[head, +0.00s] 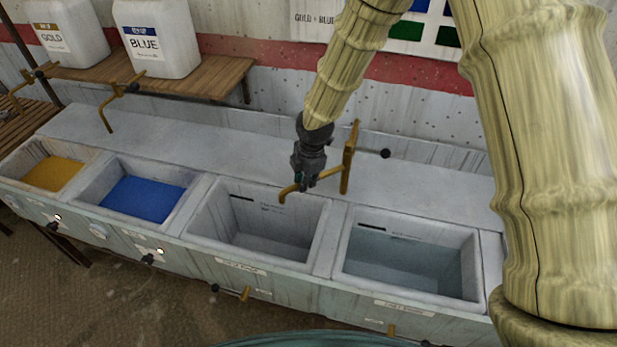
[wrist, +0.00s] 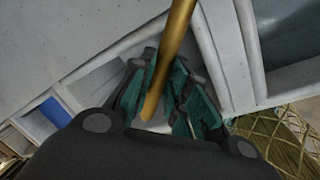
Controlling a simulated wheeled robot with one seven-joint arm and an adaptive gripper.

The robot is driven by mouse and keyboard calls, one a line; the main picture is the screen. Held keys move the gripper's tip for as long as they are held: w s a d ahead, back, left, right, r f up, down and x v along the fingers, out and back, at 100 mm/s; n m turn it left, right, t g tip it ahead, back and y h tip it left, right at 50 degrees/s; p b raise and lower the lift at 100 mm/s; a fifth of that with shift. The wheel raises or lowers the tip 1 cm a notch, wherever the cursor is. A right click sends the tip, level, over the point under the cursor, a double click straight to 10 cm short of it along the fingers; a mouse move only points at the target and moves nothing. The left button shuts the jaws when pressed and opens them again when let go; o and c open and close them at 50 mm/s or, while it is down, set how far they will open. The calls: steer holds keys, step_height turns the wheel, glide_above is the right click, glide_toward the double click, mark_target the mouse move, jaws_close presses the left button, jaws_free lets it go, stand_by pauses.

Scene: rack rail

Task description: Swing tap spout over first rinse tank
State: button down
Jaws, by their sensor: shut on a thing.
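A brass tap post (head: 347,165) stands on the ledge behind the two right-hand tanks, with a black knob (head: 385,153) beside it. Its spout (head: 322,180) reaches left from the post, and its bent tip is at the back of the third tank from the left. My gripper (head: 303,184) is shut on the spout; the wrist view shows the brass spout (wrist: 168,65) between the teal finger pads. That third tank (head: 322,236), a grey basin with little in it, appears to be the first rinse tank; its front label is too small to read surely. The fingertips partly hide the spout.
A grey tank (head: 475,262) holding clear liquid is at the right. Tanks of gold (head: 52,173) and blue liquid (head: 142,199) are at the left. Jugs marked GOLD (head: 66,35) and BLUE (head: 156,42) stand on a wooden shelf (head: 215,78). Another brass tap (head: 118,90) is below it.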

steer(key=c, duration=1.4)
jaws_free()
steer(key=shift+o, duration=0.2)
steer(key=shift+r, duration=0.1)
step_height(320, 180, up, 12)
steer(key=s+d, duration=0.1)
steer(key=s, duration=0.1)
steer(key=shift+f, duration=0.2)
steer(key=shift+s, duration=0.1)
